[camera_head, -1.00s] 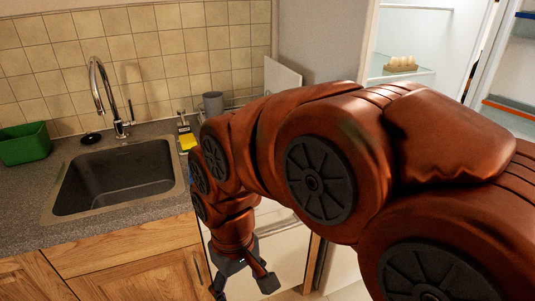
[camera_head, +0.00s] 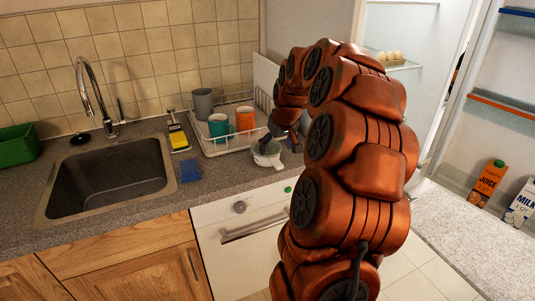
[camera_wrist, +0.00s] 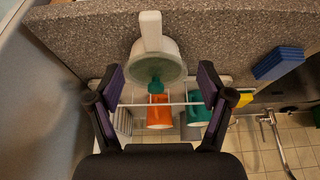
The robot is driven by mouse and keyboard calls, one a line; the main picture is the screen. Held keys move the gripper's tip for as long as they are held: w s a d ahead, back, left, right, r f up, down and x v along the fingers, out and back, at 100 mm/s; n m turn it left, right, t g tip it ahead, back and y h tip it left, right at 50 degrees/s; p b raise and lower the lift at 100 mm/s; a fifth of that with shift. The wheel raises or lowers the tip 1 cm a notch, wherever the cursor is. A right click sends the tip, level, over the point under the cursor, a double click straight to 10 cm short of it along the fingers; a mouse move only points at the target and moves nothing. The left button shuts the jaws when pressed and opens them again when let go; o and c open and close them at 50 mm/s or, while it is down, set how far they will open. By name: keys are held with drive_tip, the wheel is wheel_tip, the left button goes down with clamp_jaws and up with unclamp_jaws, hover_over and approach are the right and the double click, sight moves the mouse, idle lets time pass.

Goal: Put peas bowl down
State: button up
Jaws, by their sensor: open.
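A pale bowl with a stubby white handle (camera_head: 267,153) sits on the counter in front of the dish rack. I take it for the peas bowl, but I cannot make out peas. In the wrist view the pale bowl (camera_wrist: 158,66) lies ahead of and between my fingers, its handle toward the top and a small green shape at its lower rim. My gripper (camera_wrist: 160,85) is open, with one finger on each side and gaps to the bowl. In the head view my gripper (camera_head: 281,136) is just above the bowl, partly hidden by my arm.
The dish rack (camera_head: 216,150) holds a grey cup (camera_head: 203,103), a teal cup (camera_head: 218,126) and an orange cup (camera_head: 245,118). A blue sponge (camera_head: 189,170) lies beside the sink (camera_head: 107,180). The open fridge is at right. Counter between sponge and bowl is clear.

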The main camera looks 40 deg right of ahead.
sight(274, 158)
drive_tip(key=shift+d+f, duration=0.1)
drive_tip(key=shift+d, duration=0.4)
drive_tip(key=shift+w+d+f, duration=0.1)
drive_tip(key=shift+f, duration=0.15)
drive_tip(key=shift+p+x, duration=1.5)
drive_tip(key=shift+x, duration=2.05)
clamp_jaws()
